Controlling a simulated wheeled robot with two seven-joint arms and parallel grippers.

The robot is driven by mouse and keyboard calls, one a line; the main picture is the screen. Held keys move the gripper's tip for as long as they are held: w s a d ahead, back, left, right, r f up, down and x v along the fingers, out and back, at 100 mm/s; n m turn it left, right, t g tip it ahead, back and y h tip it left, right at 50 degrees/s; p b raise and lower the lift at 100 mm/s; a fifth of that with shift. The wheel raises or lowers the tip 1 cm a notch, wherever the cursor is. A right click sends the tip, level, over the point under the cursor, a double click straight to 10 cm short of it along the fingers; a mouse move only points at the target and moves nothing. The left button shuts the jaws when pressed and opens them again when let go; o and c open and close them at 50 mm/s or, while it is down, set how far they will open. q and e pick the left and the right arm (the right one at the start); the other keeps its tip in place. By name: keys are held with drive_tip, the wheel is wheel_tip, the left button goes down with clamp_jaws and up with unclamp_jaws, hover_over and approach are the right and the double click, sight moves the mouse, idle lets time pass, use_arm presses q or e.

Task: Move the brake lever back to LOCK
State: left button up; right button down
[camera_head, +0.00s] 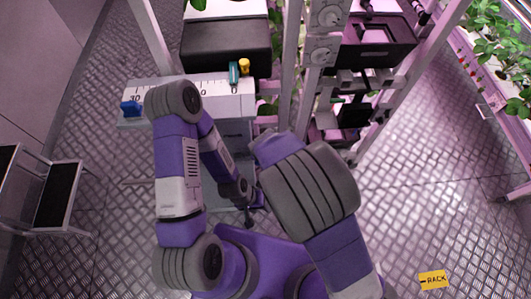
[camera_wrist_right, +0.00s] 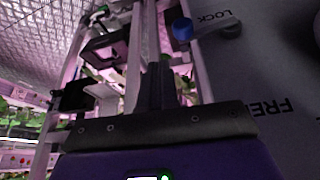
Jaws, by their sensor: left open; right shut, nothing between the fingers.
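The brake lever shows in the right wrist view as a grey arm with a blue knob (camera_wrist_right: 182,30) at its left end. It lies next to the word LOCK, well apart from the letters FRE, which are cut off by my gripper body or shade. My right gripper (camera_wrist_right: 156,80) is shut and empty, its dark fingers below and left of the knob, apart from it in the picture. In the head view my right arm hides that gripper, and I cannot make out the lever. My left gripper (camera_head: 249,214) is small and dark, low at the centre, open and away from the lever.
A white bench with a number scale (camera_head: 208,88) carries a blue slider (camera_head: 130,108) and teal and yellow pieces. A dark box (camera_head: 226,45) stands behind it. Rack posts (camera_head: 292,60) rise at the centre. The floor (camera_head: 420,200) at right is clear around a yellow RACK sign (camera_head: 433,281).

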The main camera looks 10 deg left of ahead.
drive_tip(key=d+r+p, duration=0.1)
drive_tip(key=d+r, duration=0.3)
drive_tip(key=d, duration=0.3)
drive_tip(key=shift+s+r, duration=0.15)
drive_tip(key=shift+s, duration=0.3)
drive_tip(key=shift+a, duration=0.1)
drive_tip(key=s+d+f+m+g+y, duration=0.1)
drive_tip(key=s+d+f+m+g, duration=0.1)
drive_tip(key=s+d+f, duration=0.4)
drive_tip(key=s+d+f+m+g+y, duration=0.2)
drive_tip(key=s+d+f, duration=0.3)
drive_tip(key=f, duration=0.9)
drive_tip(key=shift+s+d+m, duration=0.4)
drive_tip(key=shift+d+m, duration=0.2)
drive_tip(key=shift+d, duration=0.15)
